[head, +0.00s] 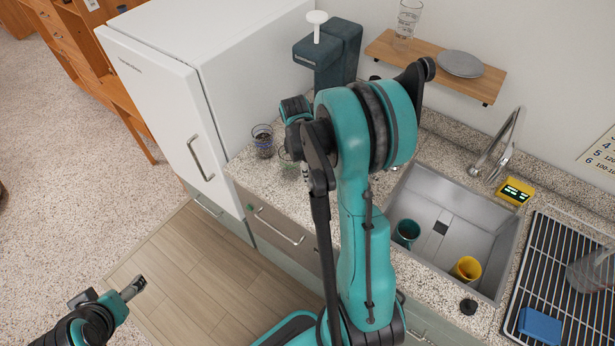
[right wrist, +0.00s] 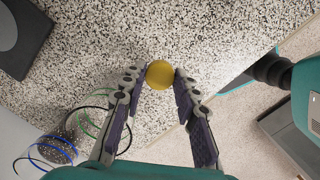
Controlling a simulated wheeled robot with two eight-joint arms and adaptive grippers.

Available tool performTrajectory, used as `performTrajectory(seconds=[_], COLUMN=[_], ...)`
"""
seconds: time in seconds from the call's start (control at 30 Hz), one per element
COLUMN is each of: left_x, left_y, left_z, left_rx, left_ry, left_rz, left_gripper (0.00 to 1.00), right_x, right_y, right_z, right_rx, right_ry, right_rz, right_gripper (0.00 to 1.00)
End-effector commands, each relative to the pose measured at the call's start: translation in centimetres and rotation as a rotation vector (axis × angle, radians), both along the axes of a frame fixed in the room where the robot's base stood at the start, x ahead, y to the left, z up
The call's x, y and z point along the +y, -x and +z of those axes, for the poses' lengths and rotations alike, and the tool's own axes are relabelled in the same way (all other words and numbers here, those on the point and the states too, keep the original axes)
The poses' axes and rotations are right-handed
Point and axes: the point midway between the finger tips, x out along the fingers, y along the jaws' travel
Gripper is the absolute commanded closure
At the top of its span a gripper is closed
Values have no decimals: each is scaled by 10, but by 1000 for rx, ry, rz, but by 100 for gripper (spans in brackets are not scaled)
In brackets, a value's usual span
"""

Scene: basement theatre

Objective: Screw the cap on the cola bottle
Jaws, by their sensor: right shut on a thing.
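A round yellow cap (right wrist: 160,74) shows in the right wrist view between the fingertips of my right gripper (right wrist: 159,80), which is shut on it above the speckled counter. In the head view my right arm hides the cap and most of this gripper. I cannot make out the cola bottle in either view; any part under the cap or behind my arm is hidden. My left gripper (head: 132,288) is low at the left over the floor, away from the counter. It looks empty, but its finger opening is unclear.
Two glasses, one with dark contents (head: 263,142) and one greenish (head: 289,166), stand near the gripper. A dark dispenser (head: 328,55) is behind. The sink (head: 465,215) holds a teal cup (head: 406,234) and a yellow cup (head: 466,269). A white fridge (head: 165,100) stands left.

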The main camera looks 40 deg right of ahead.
Motion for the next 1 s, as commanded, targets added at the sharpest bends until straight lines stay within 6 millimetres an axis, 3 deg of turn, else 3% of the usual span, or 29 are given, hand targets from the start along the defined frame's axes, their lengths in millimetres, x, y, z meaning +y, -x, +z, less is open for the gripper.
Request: performTrajectory(seconds=[0.3,0.5,0.7,1.0], left_x=[0,0,0,0], left_y=[0,0,0,0], left_z=[21,27,28,28], left_rx=[0,0,0,0], left_ry=[0,0,0,0], left_rz=[0,0,0,0], left_gripper=[25,25,25,25], right_x=[0,0,0,0], right_y=[0,0,0,0], right_z=[84,117,130,130], right_rx=[0,0,0,0], right_ry=[0,0,0,0], right_rz=[0,0,0,0], right_gripper=[79,79,79,79])
